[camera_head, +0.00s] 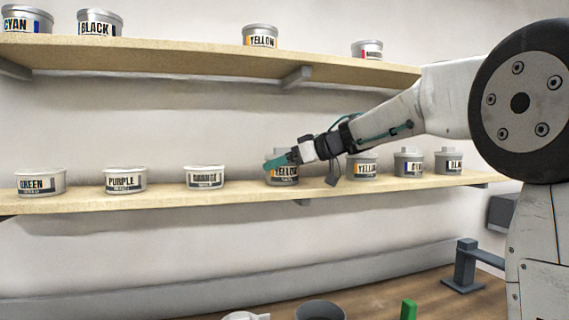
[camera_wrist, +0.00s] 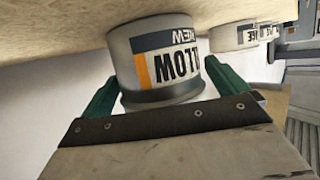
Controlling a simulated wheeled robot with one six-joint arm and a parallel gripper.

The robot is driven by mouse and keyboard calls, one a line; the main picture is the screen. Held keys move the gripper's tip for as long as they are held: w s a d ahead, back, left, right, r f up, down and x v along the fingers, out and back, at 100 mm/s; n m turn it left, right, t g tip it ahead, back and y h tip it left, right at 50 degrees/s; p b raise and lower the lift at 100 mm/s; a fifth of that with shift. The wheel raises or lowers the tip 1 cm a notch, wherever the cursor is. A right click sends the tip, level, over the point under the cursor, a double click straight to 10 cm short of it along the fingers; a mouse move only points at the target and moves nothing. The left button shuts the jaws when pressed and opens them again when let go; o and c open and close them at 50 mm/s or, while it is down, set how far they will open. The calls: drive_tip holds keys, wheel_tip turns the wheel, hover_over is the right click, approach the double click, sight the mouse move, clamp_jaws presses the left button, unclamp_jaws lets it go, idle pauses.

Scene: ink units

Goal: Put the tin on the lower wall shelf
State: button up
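A yellow-labelled tin (camera_head: 284,176) stands upright on the lower wall shelf (camera_head: 230,198), in line with other tins. My gripper (camera_head: 280,160) is at the tin's upper part and hides some of it. In the wrist view the picture is upside down. There the tin (camera_wrist: 158,60) sits between the two green fingers of my gripper (camera_wrist: 165,80), one finger on each side, with its base against the pale shelf surface at the top. The fingers are very close to its sides; I cannot tell whether they press on it.
The lower shelf also holds a green (camera_head: 41,182), a purple (camera_head: 124,181) and an orange-looking tin (camera_head: 205,178) to the left. Several tins, such as another yellow one (camera_head: 362,168), stand close to the right. The upper shelf (camera_head: 200,57) overhangs. A grey container (camera_head: 320,310) is below.

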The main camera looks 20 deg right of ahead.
drive_tip(key=shift+d+r, duration=0.1)
drive_tip(key=shift+r, duration=0.1)
drive_tip(key=v, duration=1.2)
